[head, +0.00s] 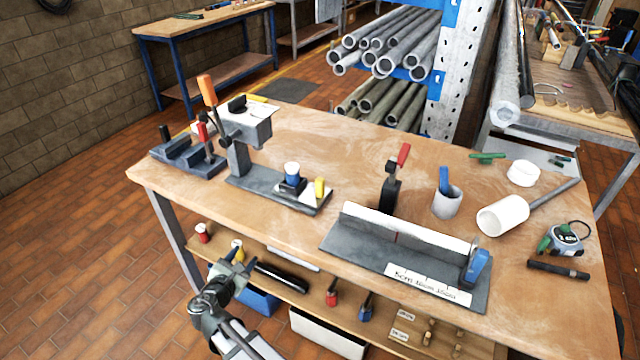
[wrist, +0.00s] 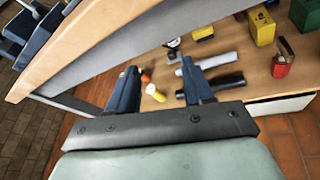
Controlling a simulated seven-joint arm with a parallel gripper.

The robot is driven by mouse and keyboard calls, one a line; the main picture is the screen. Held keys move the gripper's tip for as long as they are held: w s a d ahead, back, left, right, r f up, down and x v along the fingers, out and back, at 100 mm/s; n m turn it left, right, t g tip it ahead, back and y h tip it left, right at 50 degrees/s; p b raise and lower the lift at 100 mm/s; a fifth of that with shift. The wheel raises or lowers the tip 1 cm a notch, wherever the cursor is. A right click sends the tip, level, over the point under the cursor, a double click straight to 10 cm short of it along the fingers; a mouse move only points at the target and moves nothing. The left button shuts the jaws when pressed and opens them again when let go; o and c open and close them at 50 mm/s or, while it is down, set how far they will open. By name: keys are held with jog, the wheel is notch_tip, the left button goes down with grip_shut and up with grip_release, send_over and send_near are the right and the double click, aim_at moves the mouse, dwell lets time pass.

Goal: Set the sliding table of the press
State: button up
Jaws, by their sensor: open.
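The press (head: 240,130) stands at the back left of the workbench, with an orange-handled lever (head: 207,90) and a flat grey base plate (head: 255,184). On the right part of this base sits what looks like the sliding table (head: 307,196), a small light plate with an upright yellow knob (head: 320,187). A blue and white cylinder (head: 292,173) stands on a dark block beside the knob. My gripper (head: 240,266) is open and empty, in front of the bench's front edge and apart from the press. In the wrist view its two dark fingers (wrist: 162,78) are spread; the press is not recognisable there.
The bench top's wooden edge (wrist: 100,45) crosses the wrist view. A lower shelf (head: 385,325) holds small bottles and tools. A grey stop fixture (head: 345,250) with a scale lies right of the press. A red-handled clamp (head: 392,185) and a cup (head: 447,203) stand behind it.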

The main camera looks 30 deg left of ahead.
jog(key=w+d+r+n+t, duration=0.1)
jog(key=r, duration=0.3)
jog(key=d+r+n+t, duration=0.1)
jog(key=r+n, duration=0.1)
jog(key=r, duration=0.2)
jog(key=w+d+r+n+t, duration=0.1)
jog(key=r, duration=0.3)
jog(key=shift+w+d+r+n, duration=0.1)
jog(key=shift+w+d+n, duration=0.05)
jog(key=shift+w+n, duration=0.2)
jog(key=m+h, duration=0.3)
jog(key=h, duration=0.1)
send_near(318, 186)
jog(key=shift+t, duration=0.4)
jog(key=w, duration=1.1)
jog(key=shift+w+f, duration=0.15)
jog(key=shift+f, duration=0.2)
grip_shut()
